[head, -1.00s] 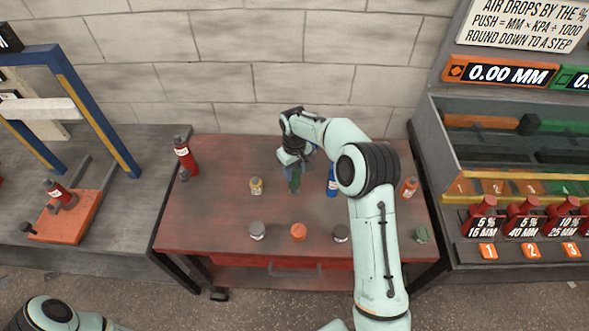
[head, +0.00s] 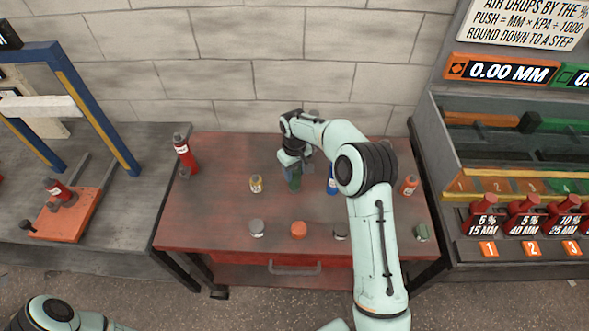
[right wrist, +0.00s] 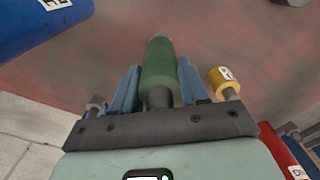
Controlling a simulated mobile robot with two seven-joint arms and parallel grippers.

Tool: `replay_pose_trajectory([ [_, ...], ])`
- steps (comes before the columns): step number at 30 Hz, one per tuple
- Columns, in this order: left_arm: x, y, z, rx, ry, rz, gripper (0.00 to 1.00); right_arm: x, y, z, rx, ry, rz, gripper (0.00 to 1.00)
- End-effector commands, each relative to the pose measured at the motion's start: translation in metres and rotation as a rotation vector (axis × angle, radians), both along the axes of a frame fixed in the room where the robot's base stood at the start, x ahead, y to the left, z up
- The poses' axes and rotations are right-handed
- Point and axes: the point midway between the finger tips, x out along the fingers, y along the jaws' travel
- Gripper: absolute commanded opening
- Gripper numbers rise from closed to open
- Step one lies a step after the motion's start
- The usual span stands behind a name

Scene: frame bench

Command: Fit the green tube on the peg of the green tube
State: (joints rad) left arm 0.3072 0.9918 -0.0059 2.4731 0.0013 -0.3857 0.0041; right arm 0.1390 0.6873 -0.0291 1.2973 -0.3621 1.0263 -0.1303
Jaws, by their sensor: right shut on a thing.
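The green tube (head: 294,182) is in my right gripper (head: 293,172), over the back middle of the red table in the head view. In the right wrist view, the green tube (right wrist: 159,72) lies between the two blue fingers of my right gripper (right wrist: 158,88), which is shut on it. I cannot tell how far its lower end is from the tabletop. A small green piece (head: 421,232) stands at the table's front right; I cannot tell whether it is the green tube's peg. My left gripper is out of view.
On the red table (head: 215,215) stand a yellow tube (head: 256,184), a blue tube (head: 332,181), an orange tube (head: 409,185) and a red bottle (head: 184,154). Grey (head: 257,229), orange (head: 298,231) and dark (head: 340,231) pieces line its front. A rack (head: 480,150) stands right.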

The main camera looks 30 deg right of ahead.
Motion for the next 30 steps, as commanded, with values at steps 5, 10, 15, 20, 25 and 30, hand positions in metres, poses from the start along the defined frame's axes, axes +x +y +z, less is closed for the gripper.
replay_pose_trajectory([
  [5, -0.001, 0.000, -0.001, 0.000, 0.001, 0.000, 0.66, 0.000, 0.000, -0.004, 0.000, -0.001, 0.000, 0.00],
  [10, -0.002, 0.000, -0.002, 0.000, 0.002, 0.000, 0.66, 0.000, 0.000, -0.008, 0.000, -0.001, -0.001, 0.00],
  [15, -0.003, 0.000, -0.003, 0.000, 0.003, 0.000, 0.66, 0.000, 0.000, -0.012, 0.000, -0.002, -0.001, 0.00],
  [20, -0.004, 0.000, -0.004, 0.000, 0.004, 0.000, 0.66, 0.000, 0.000, -0.017, 0.000, -0.002, -0.001, 0.00],
  [25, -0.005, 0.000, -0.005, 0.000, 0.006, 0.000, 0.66, 0.000, 0.000, -0.021, 0.000, -0.001, 0.000, 0.00],
  [30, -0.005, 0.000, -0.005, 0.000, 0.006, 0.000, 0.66, 0.000, 0.000, -0.021, 0.000, -0.002, 0.000, 0.73],
])
